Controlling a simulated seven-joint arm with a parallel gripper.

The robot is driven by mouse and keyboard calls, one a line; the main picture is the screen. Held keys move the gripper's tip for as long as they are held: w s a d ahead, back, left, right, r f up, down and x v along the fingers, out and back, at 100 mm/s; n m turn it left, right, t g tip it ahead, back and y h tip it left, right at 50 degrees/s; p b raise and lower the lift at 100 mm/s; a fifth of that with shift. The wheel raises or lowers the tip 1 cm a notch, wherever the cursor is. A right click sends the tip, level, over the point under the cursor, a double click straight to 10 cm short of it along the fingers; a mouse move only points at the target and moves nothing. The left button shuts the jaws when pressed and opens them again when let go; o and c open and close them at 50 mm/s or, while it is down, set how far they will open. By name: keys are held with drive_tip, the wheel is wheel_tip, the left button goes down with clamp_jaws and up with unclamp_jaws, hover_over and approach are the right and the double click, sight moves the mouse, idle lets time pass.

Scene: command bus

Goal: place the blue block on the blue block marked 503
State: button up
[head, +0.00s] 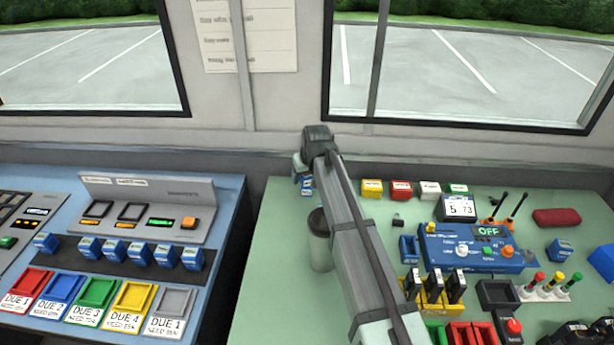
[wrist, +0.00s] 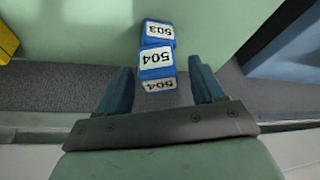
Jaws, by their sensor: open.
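A blue block marked 504 (wrist: 156,59) shows in the wrist view, with its white label upside down on two faces. The blue block marked 503 (wrist: 158,31) is directly beyond it, partly covered by it. They look in contact, but I cannot tell whether 504 rests on 503 or stands beside it. My gripper (wrist: 160,68) is open, with one finger on each side of the 504 block and gaps showing. In the head view the blue blocks (head: 307,186) are small at the green table's back left, under my gripper (head: 303,170), partly hidden by my arm.
A grey cylinder (head: 318,246) stands beside my arm. Coloured blocks (head: 401,190) and a blue switch box (head: 480,247) are to the right. The left console (head: 150,222) holds several blue blocks and coloured trays. Windows and a wall are behind the green table (head: 268,270).

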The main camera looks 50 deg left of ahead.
drive_tip(key=v, duration=1.2)
